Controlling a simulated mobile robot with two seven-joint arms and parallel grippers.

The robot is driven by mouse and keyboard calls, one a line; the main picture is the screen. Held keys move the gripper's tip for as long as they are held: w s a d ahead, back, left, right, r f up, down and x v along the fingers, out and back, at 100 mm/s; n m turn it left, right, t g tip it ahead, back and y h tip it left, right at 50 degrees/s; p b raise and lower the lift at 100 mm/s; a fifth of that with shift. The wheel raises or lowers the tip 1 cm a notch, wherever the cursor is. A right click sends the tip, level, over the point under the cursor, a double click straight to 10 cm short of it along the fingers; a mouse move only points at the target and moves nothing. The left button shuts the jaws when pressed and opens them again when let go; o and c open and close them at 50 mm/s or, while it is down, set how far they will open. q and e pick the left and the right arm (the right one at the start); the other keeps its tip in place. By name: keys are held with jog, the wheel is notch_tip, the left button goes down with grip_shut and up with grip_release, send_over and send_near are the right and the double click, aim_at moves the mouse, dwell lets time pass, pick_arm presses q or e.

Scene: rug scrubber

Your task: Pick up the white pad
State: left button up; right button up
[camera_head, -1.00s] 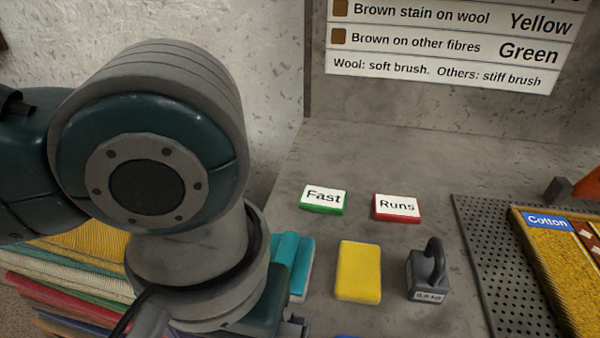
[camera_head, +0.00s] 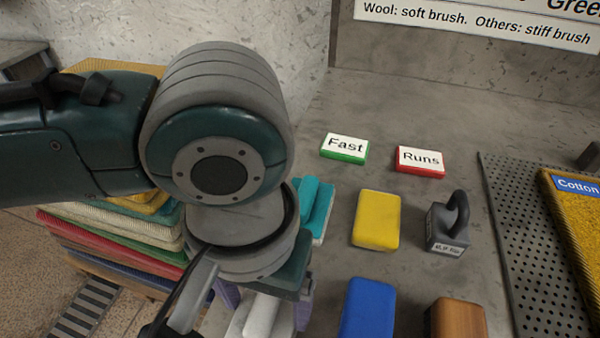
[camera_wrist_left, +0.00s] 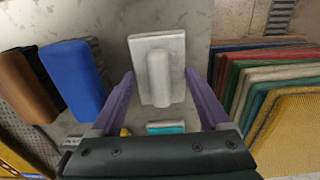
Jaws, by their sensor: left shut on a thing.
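The white pad (camera_head: 261,316) shows at the lower middle of the head view, partly hidden under my left wrist. In the left wrist view the white pad (camera_wrist_left: 150,78) has a flat base with a raised ridge along its middle. My left gripper (camera_head: 265,312) has its purple fingers on either side of the pad and is shut on it. The fingers also show in the left wrist view (camera_wrist_left: 163,95). I cannot tell whether the pad is touching the table. My right gripper is not in view.
A teal pad (camera_head: 316,208), a yellow pad (camera_head: 377,220), a blue pad (camera_head: 367,310) and a brown block (camera_head: 457,318) lie close by. A grey weight (camera_head: 448,228) stands right of the yellow pad. Stacked rugs (camera_head: 120,225) are at left. Fast (camera_head: 345,148) and Runs (camera_head: 420,160) blocks lie behind.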

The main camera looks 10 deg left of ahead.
aim_at(266, 303)
pick_arm(q)
jog(key=c, duration=0.5)
notch_tip(266, 303, up, 20)
jog(key=p, duration=0.5)
jog(key=shift+p, duration=0.3)
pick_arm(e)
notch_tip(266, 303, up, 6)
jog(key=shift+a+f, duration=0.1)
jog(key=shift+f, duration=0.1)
pick_arm(q)
jog(key=o, duration=0.8)
jog(key=c, duration=0.7)
jog(key=shift+o, duration=0.2)
jog(key=shift+d, duration=0.1)
